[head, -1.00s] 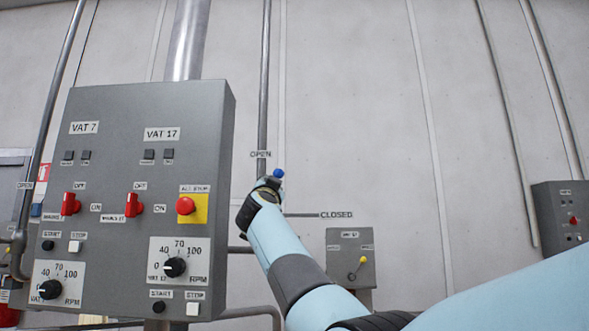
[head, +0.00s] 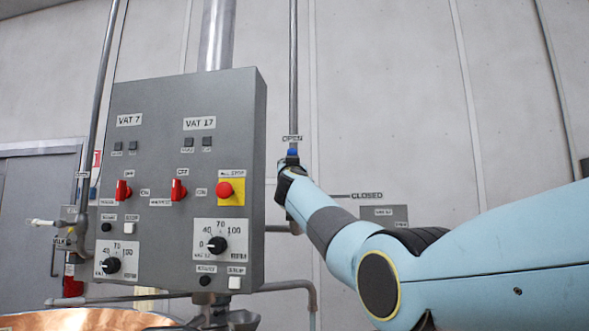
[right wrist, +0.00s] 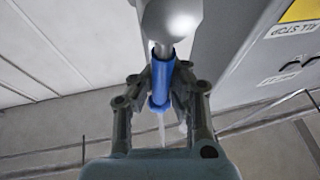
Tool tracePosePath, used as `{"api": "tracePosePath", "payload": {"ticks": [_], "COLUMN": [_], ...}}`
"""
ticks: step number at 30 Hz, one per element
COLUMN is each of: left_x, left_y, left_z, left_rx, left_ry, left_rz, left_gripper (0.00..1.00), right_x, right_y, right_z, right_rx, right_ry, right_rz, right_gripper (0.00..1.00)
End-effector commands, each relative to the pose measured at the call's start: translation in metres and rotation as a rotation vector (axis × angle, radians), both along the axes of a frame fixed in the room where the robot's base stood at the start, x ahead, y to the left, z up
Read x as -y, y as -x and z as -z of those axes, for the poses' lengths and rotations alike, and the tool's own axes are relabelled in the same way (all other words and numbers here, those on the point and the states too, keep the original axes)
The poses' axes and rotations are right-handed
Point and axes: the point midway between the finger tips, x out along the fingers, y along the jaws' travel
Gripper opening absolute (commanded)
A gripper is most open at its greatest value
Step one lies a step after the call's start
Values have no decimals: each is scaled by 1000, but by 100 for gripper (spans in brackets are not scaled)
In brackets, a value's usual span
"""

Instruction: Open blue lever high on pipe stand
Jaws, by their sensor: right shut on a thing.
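The blue lever shows as a blue sleeve (right wrist: 162,82) on a metal rod in the right wrist view, running from a rounded grey fitting. In the head view its small blue end (head: 292,153) is just below the OPEN label (head: 292,138) on the vertical pipe. The CLOSED label (head: 366,195) is lower and to the right. My right gripper (right wrist: 160,76) is shut on the blue sleeve, a finger on each side. In the head view the right gripper (head: 288,168) partly hides the lever and the valve. My left gripper is out of view.
A grey control panel (head: 150,100) with red switches and a yellow-backed stop button (head: 225,190) stands close left of the right gripper. A smaller grey box (head: 385,213) is behind my right arm. A copper vat (head: 90,320) shows at the bottom left.

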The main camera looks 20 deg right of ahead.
Motion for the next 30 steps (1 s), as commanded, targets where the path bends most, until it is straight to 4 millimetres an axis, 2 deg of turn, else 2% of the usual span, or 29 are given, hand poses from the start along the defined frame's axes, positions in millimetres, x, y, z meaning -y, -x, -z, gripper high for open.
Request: {"api": "tracePosePath", "payload": {"ticks": [1,19,21,27,30], "left_x": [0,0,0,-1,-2], "left_y": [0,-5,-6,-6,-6], "left_z": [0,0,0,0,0], "left_rx": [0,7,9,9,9], "left_ry": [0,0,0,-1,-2], "left_rz": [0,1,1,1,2], "left_gripper": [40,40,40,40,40], "right_x": [-6,-7,-7,-4,-3], "right_y": [-2,-3,-2,-2,-1], "right_z": [5,9,8,5,4], "right_rx": [-7,-14,-13,-10,-9], "right_ry": [-1,0,1,3,3], "right_rz": [-11,-13,-13,-8,-6], "right_gripper": [0,0,14,39,39]}}
